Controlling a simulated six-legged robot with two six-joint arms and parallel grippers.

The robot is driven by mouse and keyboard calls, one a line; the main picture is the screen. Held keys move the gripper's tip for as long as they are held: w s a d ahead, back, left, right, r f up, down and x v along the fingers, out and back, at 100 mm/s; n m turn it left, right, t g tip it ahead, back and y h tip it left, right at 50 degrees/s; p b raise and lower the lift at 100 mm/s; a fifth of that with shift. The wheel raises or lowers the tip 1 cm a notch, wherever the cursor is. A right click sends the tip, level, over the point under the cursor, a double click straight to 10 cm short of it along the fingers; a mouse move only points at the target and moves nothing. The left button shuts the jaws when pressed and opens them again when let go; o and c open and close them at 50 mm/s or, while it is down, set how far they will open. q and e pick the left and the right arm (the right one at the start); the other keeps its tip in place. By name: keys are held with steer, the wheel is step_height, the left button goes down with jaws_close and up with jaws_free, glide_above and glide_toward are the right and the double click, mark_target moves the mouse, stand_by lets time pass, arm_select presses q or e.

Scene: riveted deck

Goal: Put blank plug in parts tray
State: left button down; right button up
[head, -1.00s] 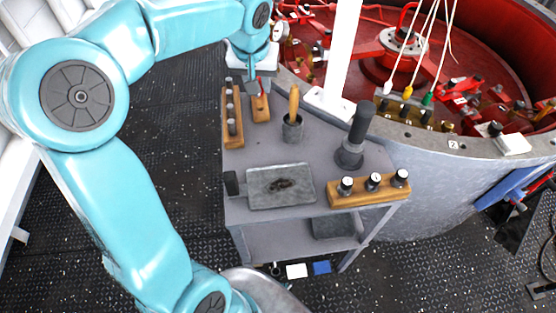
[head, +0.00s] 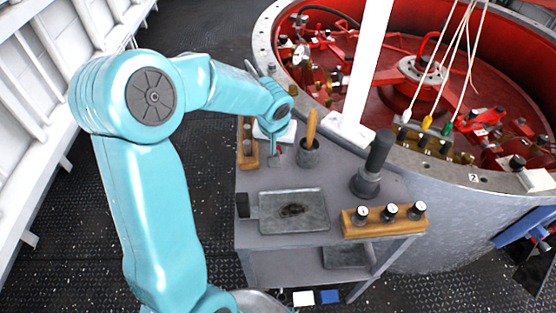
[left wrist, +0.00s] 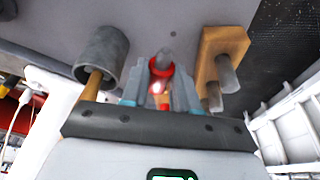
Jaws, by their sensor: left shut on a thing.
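My left gripper (head: 274,158) is shut on the blank plug, above the workbench between the wooden rack and the grey cup. In the left wrist view the plug (left wrist: 160,68) shows between the two fingers (left wrist: 161,92), with a grey end and a red band. In the head view the fingers and wrist mostly hide it. The parts tray (head: 318,225) is a shallow grey metal tray nearer the bench front, with a small dark heap in it. The gripper is behind the tray, apart from it. My right gripper is not in view.
A grey cup (head: 309,159) holds a wooden-handled tool. A wooden rack (head: 248,160) with metal pegs stands left of the gripper. A dark block (head: 242,205) is beside the tray. A black upright tool (head: 372,165) and a wooden gauge block (head: 358,230) stand to the right.

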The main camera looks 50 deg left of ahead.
arm_select(q)
step_height(320, 180, down, 6)
steer(key=shift+w+a+r+b, duration=0.1)
steer(key=shift+b, duration=0.25)
steer(key=shift+f, duration=0.2)
steer(key=c, duration=0.8)
jaws_free()
steer(key=shift+c, duration=0.2)
steer(key=shift+r, duration=0.1)
